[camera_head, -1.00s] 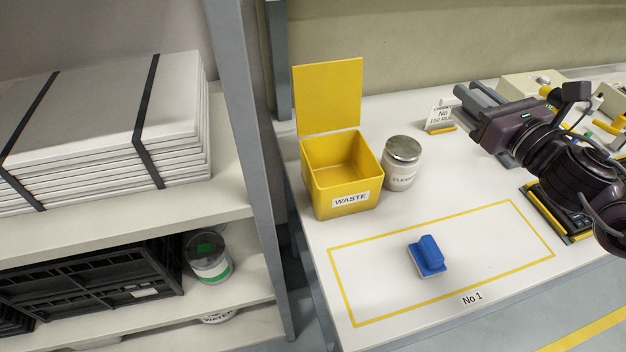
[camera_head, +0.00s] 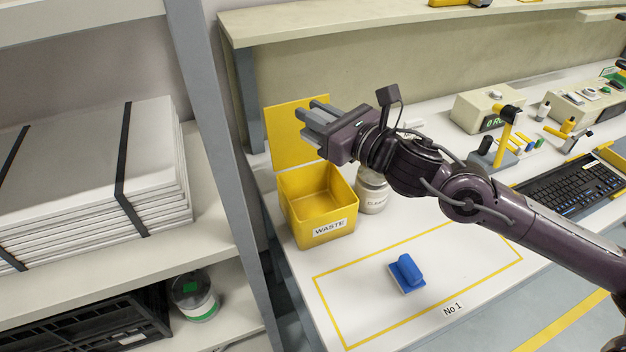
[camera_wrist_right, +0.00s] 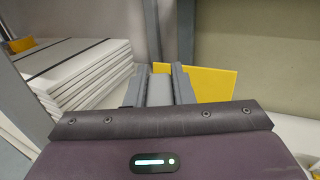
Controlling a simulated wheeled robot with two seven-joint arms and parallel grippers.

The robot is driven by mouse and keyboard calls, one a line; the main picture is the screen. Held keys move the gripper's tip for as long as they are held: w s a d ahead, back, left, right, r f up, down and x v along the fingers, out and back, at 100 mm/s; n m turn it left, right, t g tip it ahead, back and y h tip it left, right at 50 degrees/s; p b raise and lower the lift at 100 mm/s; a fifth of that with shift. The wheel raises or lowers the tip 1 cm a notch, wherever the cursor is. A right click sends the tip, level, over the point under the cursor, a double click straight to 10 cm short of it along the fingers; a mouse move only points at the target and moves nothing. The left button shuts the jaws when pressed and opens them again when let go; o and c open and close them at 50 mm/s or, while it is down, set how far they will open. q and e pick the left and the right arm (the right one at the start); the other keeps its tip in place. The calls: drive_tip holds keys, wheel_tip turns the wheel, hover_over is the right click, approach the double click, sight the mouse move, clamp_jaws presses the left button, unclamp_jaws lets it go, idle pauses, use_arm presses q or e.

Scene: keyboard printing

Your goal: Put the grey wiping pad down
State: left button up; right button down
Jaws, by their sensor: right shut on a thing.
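My right gripper (camera_head: 318,118) is raised above the yellow waste bin (camera_head: 322,240), in front of its upright yellow lid. It is shut on a small grey thing, which shows between the two fingers in the right wrist view as the grey pad (camera_wrist_right: 160,88). Most of the pad is hidden by the gripper. A blue block with a raised grip (camera_head: 407,274) sits inside the yellow outline on the white table. My left gripper is out of view.
A lidded jar (camera_head: 373,192) stands right beside the bin. The yellow-outlined area (camera_head: 350,300) is clear around the blue block. A grey shelf post (camera_head: 215,170) and stacked white panels (camera_head: 90,180) are at the left. A keyboard (camera_head: 565,178) lies at the right.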

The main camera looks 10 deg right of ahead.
wheel_tip(320, 180, down, 14)
drive_tip(key=p, duration=0.1)
drive_tip(key=shift+p, duration=0.35)
drive_tip(key=shift+r, duration=0.1)
drive_tip(key=shift+f+b, duration=0.65)
drive_tip(key=shift+b, duration=0.05)
drive_tip(key=c, duration=1.3)
unclamp_jaws()
drive_tip(key=shift+r, duration=0.1)
drive_tip(key=shift+o, duration=0.2)
drive_tip(key=shift+r, duration=0.1)
